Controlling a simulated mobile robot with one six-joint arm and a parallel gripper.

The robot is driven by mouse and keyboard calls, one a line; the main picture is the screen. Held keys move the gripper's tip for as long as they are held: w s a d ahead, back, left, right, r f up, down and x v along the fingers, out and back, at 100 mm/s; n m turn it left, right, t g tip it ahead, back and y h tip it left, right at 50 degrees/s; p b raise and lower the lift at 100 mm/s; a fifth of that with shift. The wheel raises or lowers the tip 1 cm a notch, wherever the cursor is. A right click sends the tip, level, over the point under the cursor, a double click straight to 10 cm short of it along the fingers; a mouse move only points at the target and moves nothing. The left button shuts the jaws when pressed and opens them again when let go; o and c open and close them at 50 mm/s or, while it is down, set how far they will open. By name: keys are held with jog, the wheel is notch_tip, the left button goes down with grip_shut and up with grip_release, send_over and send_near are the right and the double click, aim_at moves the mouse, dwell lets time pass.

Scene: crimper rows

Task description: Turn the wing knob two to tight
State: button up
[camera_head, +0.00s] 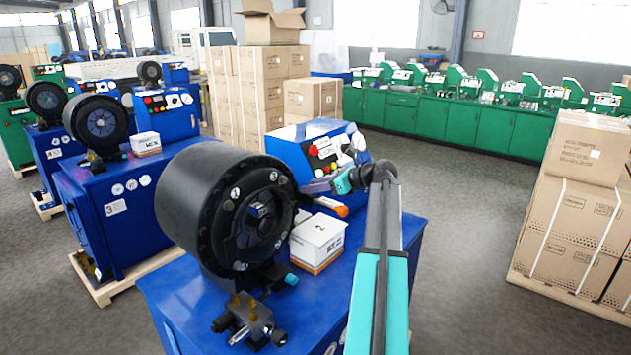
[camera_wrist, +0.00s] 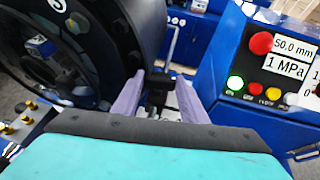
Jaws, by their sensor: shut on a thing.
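In the wrist view my gripper (camera_wrist: 158,82) has its two lilac fingers on either side of a small black knob (camera_wrist: 157,92), and it is shut on it. The knob sits between the big black crimping head (camera_wrist: 140,25) and the blue control box (camera_wrist: 235,65). Its wings and how far it is turned cannot be made out. In the head view my arm reaches over the nearest blue machine, beside its control box (camera_head: 290,150) and black crimping head (camera_head: 178,205). The knob and fingertips cannot be made out there.
A white box marked 2 (camera_head: 318,238) stands on the machine top, close to my arm. Brass and black fittings (camera_head: 248,322) lie at the front. More blue machines (camera_head: 110,200) stand left, carton stacks (camera_head: 262,85) behind. Open floor (camera_head: 465,220) lies right.

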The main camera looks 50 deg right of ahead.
jog(key=shift+a+r+m+h+p, duration=0.15)
jog(key=shift+a+m+h+p, duration=0.05)
jog(key=shift+m+h+p, duration=0.4)
jog(key=shift+m+t+h, duration=0.3)
jog(key=shift+m+h, duration=0.1)
jog(key=shift+h, duration=0.1)
jog(key=o, duration=1)
jog(key=shift+d, duration=0.1)
jog(key=shift+o, duration=0.2)
jog(key=shift+f, duration=0.2)
jog(key=shift+s+p, duration=0.1)
jog(key=shift+p, duration=0.2)
